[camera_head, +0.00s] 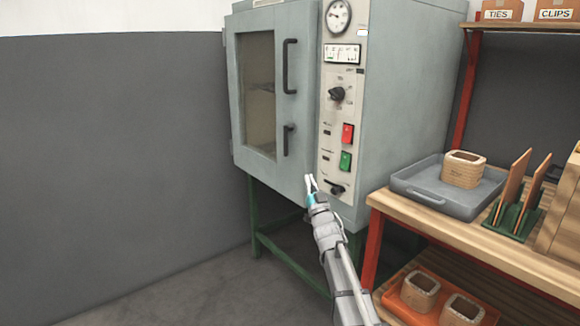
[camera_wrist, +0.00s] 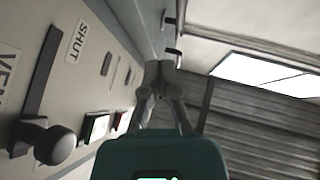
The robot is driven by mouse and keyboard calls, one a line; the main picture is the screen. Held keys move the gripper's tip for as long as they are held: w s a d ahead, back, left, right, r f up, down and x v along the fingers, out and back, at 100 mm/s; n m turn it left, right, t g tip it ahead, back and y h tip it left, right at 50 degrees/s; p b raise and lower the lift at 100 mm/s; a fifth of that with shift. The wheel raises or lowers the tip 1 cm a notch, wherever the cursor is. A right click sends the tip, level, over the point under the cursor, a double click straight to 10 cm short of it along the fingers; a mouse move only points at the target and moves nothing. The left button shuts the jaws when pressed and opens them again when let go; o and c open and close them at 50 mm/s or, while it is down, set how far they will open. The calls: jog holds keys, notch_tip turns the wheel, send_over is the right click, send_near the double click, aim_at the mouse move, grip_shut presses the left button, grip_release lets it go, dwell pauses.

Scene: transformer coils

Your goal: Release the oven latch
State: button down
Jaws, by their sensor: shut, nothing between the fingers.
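The grey-green oven (camera_head: 400,100) stands on a dark green stand, its windowed door (camera_head: 304,110) looking closed. On the door's right side are a long black upright handle (camera_head: 290,66) and a shorter black latch (camera_head: 288,139) below it. The latch's hanging part points down. My gripper (camera_head: 309,182) is shut and empty, in front of the door's lower right corner, below the latch and left of the panel's bottom lever. In the wrist view my gripper (camera_wrist: 160,72) points along the oven front, with dark protruding fittings beyond its tips. I cannot tell whether it touches anything.
The control panel has a black lever (camera_head: 334,187), whose knob (camera_wrist: 55,141) is close in the wrist view beside a SHUT label (camera_wrist: 75,42). A wooden bench (camera_head: 450,230) with a grey tray (camera_head: 420,191) stands right of my arm. Open space lies left of the oven.

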aim_at(287, 146)
jog(key=n+y+b, duration=0.1)
jog(key=y, duration=0.1)
jog(key=s+a+f+n+y+b, duration=0.1)
jog(key=y, duration=0.1)
jog(key=shift+a+f+b, duration=0.15)
jog(key=shift+a+b, duration=0.05)
jog(key=shift+b, duration=0.15)
jog(key=shift+w, duration=0.15)
jog(key=p+x, duration=0.2)
jog(key=x, duration=0.2)
jog(key=p+x, duration=0.2)
jog(key=x, duration=0.2)
jog(key=w+f+p+x, duration=0.1)
jog(key=p+x, duration=0.2)
jog(key=x, duration=0.1)
jog(key=shift+a, duration=0.15)
jog(key=shift+w+a, duration=0.3)
jog(key=shift+w, duration=0.2)
jog(key=shift+w+d+f+t, duration=0.1)
jog(key=shift+d+t, duration=0.15)
jog(key=shift+t, duration=0.05)
